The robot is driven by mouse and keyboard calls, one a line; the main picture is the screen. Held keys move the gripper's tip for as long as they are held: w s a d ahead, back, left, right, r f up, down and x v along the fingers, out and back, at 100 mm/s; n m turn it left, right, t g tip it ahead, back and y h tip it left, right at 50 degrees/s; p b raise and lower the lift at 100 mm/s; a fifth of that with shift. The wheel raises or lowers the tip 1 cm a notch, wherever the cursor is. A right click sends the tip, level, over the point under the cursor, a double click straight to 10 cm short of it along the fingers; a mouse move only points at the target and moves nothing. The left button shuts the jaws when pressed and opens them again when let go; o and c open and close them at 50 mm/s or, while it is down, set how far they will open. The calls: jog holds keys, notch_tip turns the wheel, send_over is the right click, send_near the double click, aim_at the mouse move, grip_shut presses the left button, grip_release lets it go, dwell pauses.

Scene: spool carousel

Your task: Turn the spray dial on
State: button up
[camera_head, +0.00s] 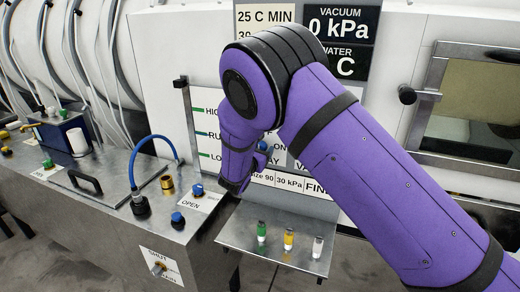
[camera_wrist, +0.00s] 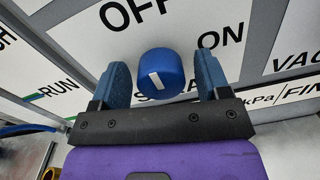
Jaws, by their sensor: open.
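The spray dial (camera_wrist: 160,76) is a round blue knob with a white mark on its face, in the middle of the wrist view. OFF is printed above it and ON to its right; the label below is mostly hidden. The white mark sits low on the face as seen here, and I cannot tell which word it points to. My gripper (camera_wrist: 163,84) is open, with one blue finger on each side of the dial and gaps between. In the head view my purple arm hides most of the dial area; ON shows beside my wrist.
A panel with HIGH, RUN and LOAD labels and a black-knobbed lever (camera_head: 180,82) is left of my wrist. Below is a metal shelf (camera_head: 228,236) with green, yellow and white vials. A steel bench (camera_head: 95,220) with a blue hose (camera_head: 134,160) and blue knobs stands left.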

jog(key=shift+w+d, duration=0.1)
jog(key=shift+w, duration=0.05)
jog(key=c, duration=0.9)
jog(key=shift+c, duration=0.2)
jog(key=m, duration=0.4)
jog(key=shift+m, duration=0.4)
jog(key=m, duration=0.8)
jog(key=shift+m, duration=0.4)
jog(key=shift+m+y, duration=0.4)
jog(key=shift+m, duration=1.5)
